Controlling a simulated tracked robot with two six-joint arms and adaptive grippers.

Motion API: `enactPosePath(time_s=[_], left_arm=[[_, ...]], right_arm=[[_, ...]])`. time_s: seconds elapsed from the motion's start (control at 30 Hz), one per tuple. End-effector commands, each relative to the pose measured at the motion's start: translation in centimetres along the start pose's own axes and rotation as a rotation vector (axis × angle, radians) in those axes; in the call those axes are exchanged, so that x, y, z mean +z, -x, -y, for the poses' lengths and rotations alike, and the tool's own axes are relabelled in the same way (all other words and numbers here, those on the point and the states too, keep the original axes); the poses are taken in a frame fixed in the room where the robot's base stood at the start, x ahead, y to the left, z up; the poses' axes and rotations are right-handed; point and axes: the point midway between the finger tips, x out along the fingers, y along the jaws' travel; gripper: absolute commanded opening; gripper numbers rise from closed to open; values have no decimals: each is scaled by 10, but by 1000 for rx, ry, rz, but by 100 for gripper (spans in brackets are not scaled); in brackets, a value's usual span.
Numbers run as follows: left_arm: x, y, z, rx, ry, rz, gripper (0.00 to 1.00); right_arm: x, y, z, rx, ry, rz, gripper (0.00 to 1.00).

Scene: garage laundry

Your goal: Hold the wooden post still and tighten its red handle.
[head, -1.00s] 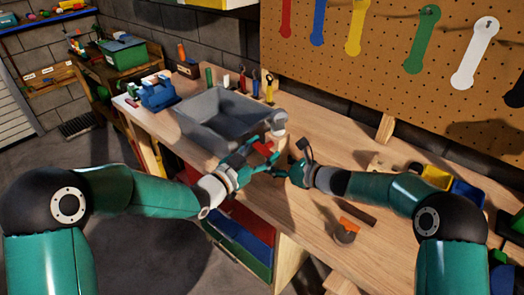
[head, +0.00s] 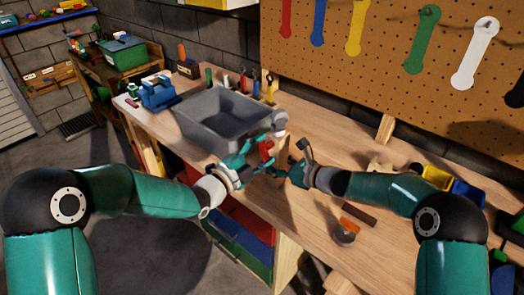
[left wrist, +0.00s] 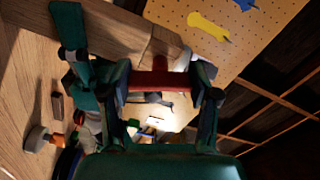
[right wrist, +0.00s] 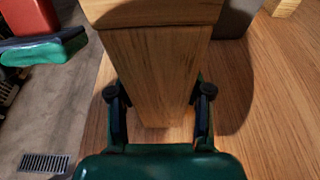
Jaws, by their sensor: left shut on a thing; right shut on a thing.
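The red handle (left wrist: 157,82) lies across between the fingers of my left gripper (left wrist: 160,90), which is shut on it. In the head view the red handle (head: 266,149) shows at the workbench's front edge, close to my left gripper (head: 252,165). The wooden post (right wrist: 155,65) is square, with a wider block at the top of the right wrist view. My right gripper (right wrist: 158,92) is shut on the post, one finger on each side. In the head view my right gripper (head: 292,172) is just right of the handle, and the post is mostly hidden.
A grey open bin (head: 198,132) stands on the workbench (head: 340,175) behind my left gripper. An orange and grey item (head: 345,232) and a dark bar (head: 359,214) lie at the right. Yellow (head: 437,178) and blue (head: 468,192) bins stand farther right.

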Motion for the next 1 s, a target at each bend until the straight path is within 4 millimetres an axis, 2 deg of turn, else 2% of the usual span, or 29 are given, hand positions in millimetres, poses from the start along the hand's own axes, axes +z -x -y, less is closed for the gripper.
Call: enactPosePath(time_s=[1.0], left_arm=[[-2,0,-7,11,-966,-13,26]], right_arm=[[0,-1,-1,2,-1,0,2]])
